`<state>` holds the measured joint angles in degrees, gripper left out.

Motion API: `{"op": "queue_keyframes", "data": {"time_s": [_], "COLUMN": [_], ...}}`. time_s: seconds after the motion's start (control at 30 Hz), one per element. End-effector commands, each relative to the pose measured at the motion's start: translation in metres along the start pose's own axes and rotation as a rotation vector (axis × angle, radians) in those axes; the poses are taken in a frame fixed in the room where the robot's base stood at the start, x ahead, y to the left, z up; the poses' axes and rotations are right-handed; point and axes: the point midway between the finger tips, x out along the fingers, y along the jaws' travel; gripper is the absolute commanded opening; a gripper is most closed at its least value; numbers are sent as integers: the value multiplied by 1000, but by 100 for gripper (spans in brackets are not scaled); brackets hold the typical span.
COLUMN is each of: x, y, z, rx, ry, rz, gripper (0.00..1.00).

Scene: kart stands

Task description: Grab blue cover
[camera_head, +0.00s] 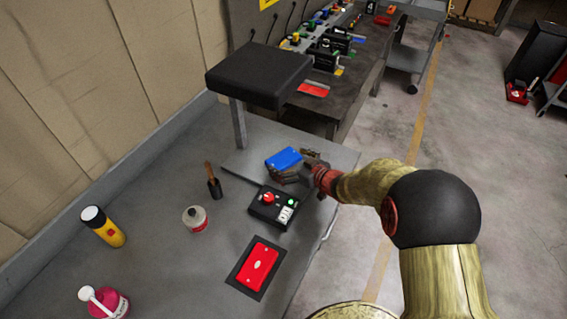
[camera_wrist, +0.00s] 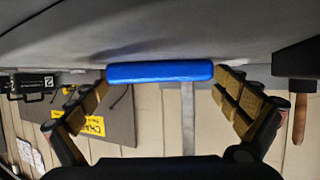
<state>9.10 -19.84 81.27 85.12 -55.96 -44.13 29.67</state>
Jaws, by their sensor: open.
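The blue cover (camera_head: 284,158) is a flat blue block at the far end of the near table, beneath the black raised head of a stand. It also shows edge-on in the wrist view (camera_wrist: 160,72), between the tips of my two fingers. My gripper (camera_head: 297,172) reaches in from the right, close beside the cover. In the wrist view my gripper (camera_wrist: 164,84) is open, with one finger near each end of the cover. A small gap seems to show at the left finger; contact at the right one is hard to tell.
The black stand head (camera_head: 258,75) overhangs the cover on a grey post. A black control box (camera_head: 272,207) with a red knob is just in front. A red cover (camera_head: 258,264) lies nearer.

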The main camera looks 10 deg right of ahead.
Motion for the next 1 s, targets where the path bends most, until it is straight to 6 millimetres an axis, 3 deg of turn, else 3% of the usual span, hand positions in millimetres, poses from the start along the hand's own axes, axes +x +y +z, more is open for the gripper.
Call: {"op": "queue_keyframes", "data": {"time_s": [0.3, 1.0], "x": [5, 5], "y": [0, 0], "z": [-2, -2], "rx": [0, -1], "ry": [2, 2], "rz": [0, 1], "gripper": [99, 60]}}
